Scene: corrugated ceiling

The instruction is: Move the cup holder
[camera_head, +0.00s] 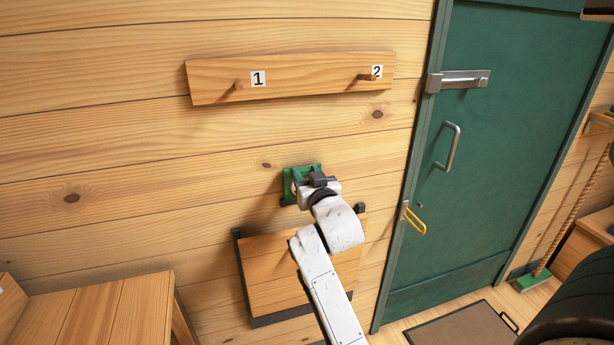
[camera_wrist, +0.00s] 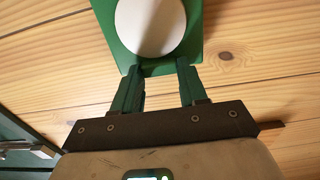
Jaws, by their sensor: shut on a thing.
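The cup holder (camera_head: 307,171) is green and is in front of the plank wall, below the peg board. In the wrist view the cup holder (camera_wrist: 193,47) is a green plate with a round white piece (camera_wrist: 150,24) on it. My gripper (camera_head: 305,180) reaches up to it from below. In the wrist view my gripper (camera_wrist: 160,70) has both fingertips at the plate's lower edge, shut on the cup holder. The peg board (camera_head: 310,82) has a peg by label 1 (camera_head: 238,86) and a peg by label 2 (camera_head: 365,77). Both pegs look bare.
A wooden panel with dark brackets (camera_head: 265,275) is on the wall below my gripper, partly behind my arm. A wooden bench (camera_head: 100,310) is at lower left. A green door (camera_head: 490,150) with a metal handle (camera_head: 447,147) stands right. The wall between holder and board is clear.

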